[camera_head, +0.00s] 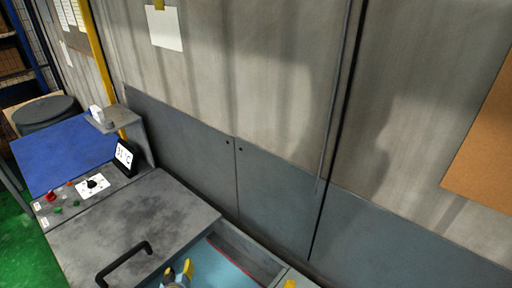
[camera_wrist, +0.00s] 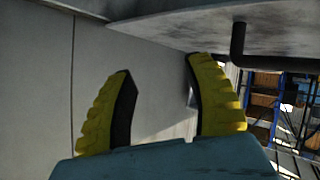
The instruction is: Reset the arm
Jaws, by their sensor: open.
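My gripper (camera_wrist: 160,98) shows in the wrist view as two yellow ribbed fingers with dark inner pads on a teal body. The fingers stand apart with nothing between them. In the head view my gripper (camera_head: 178,274) shows small at the bottom edge, with yellow fingers, over the light-blue surface beside the grey machine cover (camera_head: 130,220). Whether it touches that surface cannot be told. The rest of my arm is not clearly visible.
A black handle (camera_head: 125,262) sits on the cover, left of my gripper. A control panel with knobs (camera_head: 92,184) and a small display (camera_head: 124,157) stand further left. A grey wall (camera_head: 250,70) rises behind. In the wrist view a dark bar (camera_wrist: 238,45) is close to the right finger.

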